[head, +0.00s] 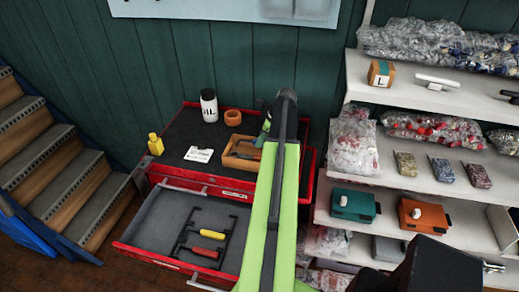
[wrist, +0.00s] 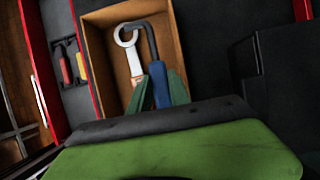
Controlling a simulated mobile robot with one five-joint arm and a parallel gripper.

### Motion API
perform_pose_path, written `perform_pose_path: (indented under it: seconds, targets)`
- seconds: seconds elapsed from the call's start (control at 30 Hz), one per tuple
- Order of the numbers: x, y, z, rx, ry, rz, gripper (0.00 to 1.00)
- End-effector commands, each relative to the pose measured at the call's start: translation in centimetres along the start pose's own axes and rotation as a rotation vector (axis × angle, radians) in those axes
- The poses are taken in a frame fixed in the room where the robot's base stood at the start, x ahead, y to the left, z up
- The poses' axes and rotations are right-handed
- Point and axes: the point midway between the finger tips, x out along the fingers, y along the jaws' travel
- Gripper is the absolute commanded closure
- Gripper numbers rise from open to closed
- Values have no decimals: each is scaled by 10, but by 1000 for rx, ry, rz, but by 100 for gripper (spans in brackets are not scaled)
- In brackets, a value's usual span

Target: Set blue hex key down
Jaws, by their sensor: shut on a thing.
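My gripper (wrist: 157,92) is shut on the blue hex key (wrist: 160,84), with a green finger on each side of its blue handle. The key's dark bent end points up the wrist picture, over the wooden tray (wrist: 97,52). Whether the key touches the tray floor I cannot tell. A ring-ended wrench (wrist: 131,55) lies in the tray just left of the key. In the head view the tray (head: 229,160) stands on the red cabinet's dark top, and my gripper (head: 265,128) is at its right side, partly hidden by my arm.
An open drawer (head: 160,225) below holds a dark rack (head: 228,232) with yellow (head: 212,234) and red (head: 206,253) handles. An oil bottle (head: 209,106), orange ring (head: 233,118), yellow bottle (head: 156,145) and white card (head: 199,154) are on the cabinet. Loaded shelves (head: 400,172) stand right.

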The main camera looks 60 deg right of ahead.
Motion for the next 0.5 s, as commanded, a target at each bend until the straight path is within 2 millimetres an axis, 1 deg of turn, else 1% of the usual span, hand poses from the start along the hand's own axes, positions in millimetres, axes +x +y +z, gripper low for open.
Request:
perform_pose_path:
  seconds: [0.03, 0.07, 0.3, 0.5]
  targets:
    - [16, 0, -7, 0, 0, 0, 100]
    - [18, 0, -8, 0, 0, 0, 100]
    - [14, 0, -6, 0, 0, 0, 100]
    - [20, 0, -9, 0, 0, 0, 100]
